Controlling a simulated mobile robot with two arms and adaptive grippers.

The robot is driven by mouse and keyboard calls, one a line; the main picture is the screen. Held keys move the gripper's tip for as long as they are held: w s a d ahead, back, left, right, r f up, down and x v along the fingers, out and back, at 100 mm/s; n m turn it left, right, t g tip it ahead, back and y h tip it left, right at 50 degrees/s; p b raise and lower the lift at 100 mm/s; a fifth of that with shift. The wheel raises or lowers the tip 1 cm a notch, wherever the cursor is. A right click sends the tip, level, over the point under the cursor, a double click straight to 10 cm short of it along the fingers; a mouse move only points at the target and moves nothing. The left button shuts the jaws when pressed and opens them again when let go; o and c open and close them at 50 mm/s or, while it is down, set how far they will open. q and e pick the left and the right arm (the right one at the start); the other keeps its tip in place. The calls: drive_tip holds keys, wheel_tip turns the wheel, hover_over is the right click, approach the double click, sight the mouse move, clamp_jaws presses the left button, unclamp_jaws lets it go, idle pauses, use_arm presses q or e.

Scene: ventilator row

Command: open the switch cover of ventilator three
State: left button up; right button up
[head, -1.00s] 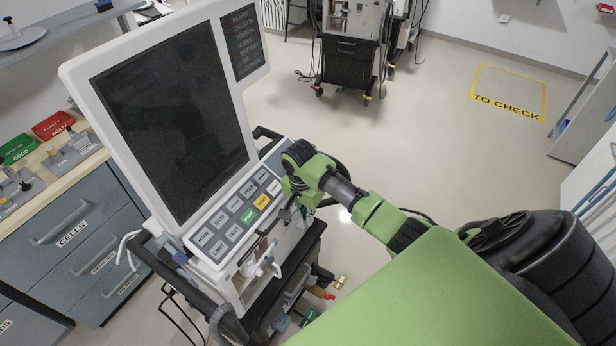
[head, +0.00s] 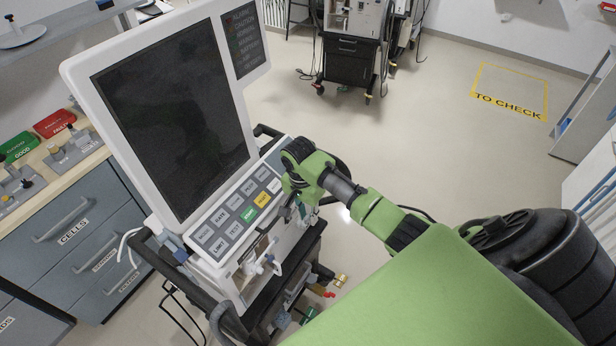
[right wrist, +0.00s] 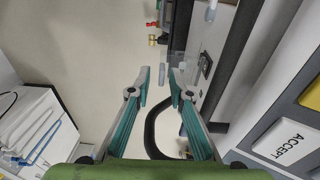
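A ventilator with a large dark screen (head: 175,110) stands in front of me in the head view. No number is readable on it. Its key panel (head: 235,215) sits below the screen. In the right wrist view, a small dark switch (right wrist: 205,66) sits on the light side panel, with a pale clear piece (right wrist: 190,79) near it that may be its cover; I cannot tell its angle. My right gripper (head: 298,210) is at the ventilator's right side, its fingers mostly hidden there. In the right wrist view the gripper (right wrist: 159,76) is open and empty, one fingertip close to the switch area. My left gripper is out of view.
A dark curved handle or hose (right wrist: 152,125) passes behind my fingers. The ACCEPT key (right wrist: 290,143) is at the right. Drawers (head: 75,235) stand at the left, another ventilator (head: 350,55) at the back. The floor by the TO CHECK square (head: 508,92) is clear.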

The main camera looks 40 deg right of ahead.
drive_tip(key=shift+w, duration=0.1)
drive_tip(key=shift+f, duration=0.1)
wheel_tip(320, 180, down, 11)
drive_tip(key=w+t+y+b, duration=0.1)
drive_tip(key=t+y+b, duration=0.5)
drive_tip(key=t+b, duration=1.6)
drive_tip(key=s+d+g+b, duration=0.4)
drive_tip(key=s+g, duration=0.1)
drive_tip(key=s, duration=0.9)
drive_tip(key=s+d+f+n+g+h+p, duration=0.2)
drive_tip(key=s+f+n, duration=0.1)
drive_tip(key=f, duration=0.7)
drive_tip(key=s+d+f+n+g+h+p, duration=0.2)
drive_tip(key=s+d+f+n+g+p, duration=0.1)
drive_tip(key=f, duration=0.7)
drive_tip(key=shift+d, duration=0.2)
